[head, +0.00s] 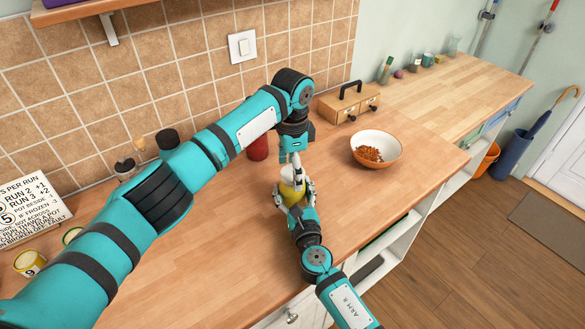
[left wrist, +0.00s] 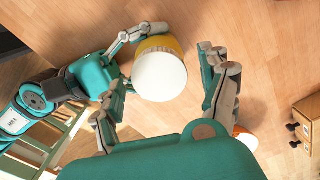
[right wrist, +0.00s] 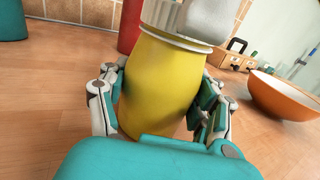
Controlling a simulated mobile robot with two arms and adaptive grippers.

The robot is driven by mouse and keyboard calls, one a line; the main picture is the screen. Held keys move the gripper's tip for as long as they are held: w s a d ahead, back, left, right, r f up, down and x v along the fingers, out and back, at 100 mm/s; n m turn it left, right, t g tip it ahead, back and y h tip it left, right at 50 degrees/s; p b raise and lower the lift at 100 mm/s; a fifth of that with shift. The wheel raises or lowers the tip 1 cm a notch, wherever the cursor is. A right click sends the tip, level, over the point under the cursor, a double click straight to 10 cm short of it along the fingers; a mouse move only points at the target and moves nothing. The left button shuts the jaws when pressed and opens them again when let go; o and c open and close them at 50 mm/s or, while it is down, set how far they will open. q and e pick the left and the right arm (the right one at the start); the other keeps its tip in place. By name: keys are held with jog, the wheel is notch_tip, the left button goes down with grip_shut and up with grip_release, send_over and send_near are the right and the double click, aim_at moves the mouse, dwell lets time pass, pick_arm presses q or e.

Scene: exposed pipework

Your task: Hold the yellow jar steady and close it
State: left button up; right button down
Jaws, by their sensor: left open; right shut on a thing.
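The yellow jar (head: 289,191) stands upright on the wooden counter. Its white lid (left wrist: 160,76) sits on top and shows as a pale disc in the left wrist view. My right gripper (head: 294,197) is shut around the jar's body; in the right wrist view its fingers press both sides of the yellow jar (right wrist: 160,85). My left gripper (head: 295,160) is above the jar, pointing down, open, with its fingers spread around the lid. In the right wrist view the lid is partly cut off by the top edge, so its seating is unclear.
A white-and-orange bowl (head: 376,147) of brown bits stands to the right. A wooden drawer box (head: 348,104) is behind it. A red container (head: 257,148) stands behind the jar, partly hidden by my left arm.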

pick_arm(q)
jog(key=shift+r, duration=2.3)
jog(key=r+n, duration=0.1)
jog(key=n, duration=0.1)
jog(key=r+n, duration=0.1)
jog(key=n, duration=0.3)
jog(key=r+n, duration=0.1)
jog(key=n, duration=0.2)
jog(key=shift+r, duration=0.2)
jog(key=shift+f, duration=4)
